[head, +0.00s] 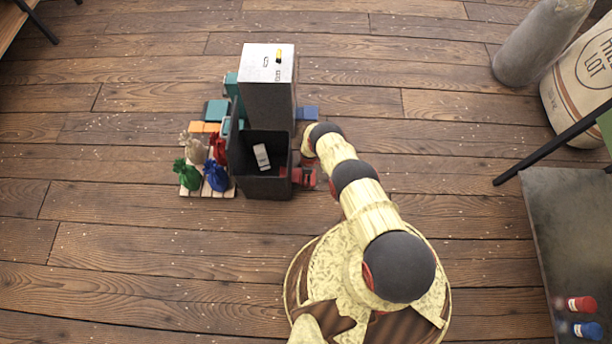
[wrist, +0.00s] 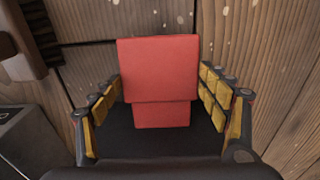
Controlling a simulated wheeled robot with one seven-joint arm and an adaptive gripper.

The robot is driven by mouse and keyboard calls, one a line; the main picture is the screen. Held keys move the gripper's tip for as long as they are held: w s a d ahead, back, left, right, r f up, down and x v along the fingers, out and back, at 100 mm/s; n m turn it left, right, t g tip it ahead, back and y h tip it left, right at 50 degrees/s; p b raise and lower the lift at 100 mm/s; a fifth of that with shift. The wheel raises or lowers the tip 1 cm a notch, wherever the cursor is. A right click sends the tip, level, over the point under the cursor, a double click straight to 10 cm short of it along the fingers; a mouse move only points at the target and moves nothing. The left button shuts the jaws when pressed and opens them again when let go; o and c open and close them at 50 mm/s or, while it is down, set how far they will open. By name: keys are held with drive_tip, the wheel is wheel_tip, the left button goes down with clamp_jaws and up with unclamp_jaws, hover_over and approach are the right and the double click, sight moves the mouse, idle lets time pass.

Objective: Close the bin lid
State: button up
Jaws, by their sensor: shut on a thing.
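A dark open-topped bin (head: 262,187) stands on the floor left of my arm, with a small pale item (head: 262,157) inside. A tall grey box-like body (head: 268,92) rises directly behind it; I cannot tell whether part of this is the lid. My gripper (head: 302,176) is low at the bin's right side. In the wrist view, my gripper (wrist: 160,80) has its yellow-padded fingers on both sides of a red block (wrist: 158,68) and is shut on it. I cannot tell whether the block is joined to the bin.
Small sacks (head: 190,177) stand on a pale pallet left of the bin, with teal (head: 216,110) and orange blocks behind. A blue block (head: 308,113) lies right of the tall body. A dark table (head: 562,235) is at right. The wooden floor in front is clear.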

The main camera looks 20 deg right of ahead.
drive_tip(key=shift+a, duration=0.25)
drive_tip(key=o, duration=1.4)
drive_tip(key=shift+o, duration=1.4)
drive_tip(key=shift+d, duration=0.1)
drive_tip(key=shift+w+d+r, duration=0.1)
drive_tip(key=shift+r, duration=0.2)
wheel_tip(320, 180, up, 11)
drive_tip(key=shift+d+r, duration=0.15)
drive_tip(key=shift+d, duration=0.15)
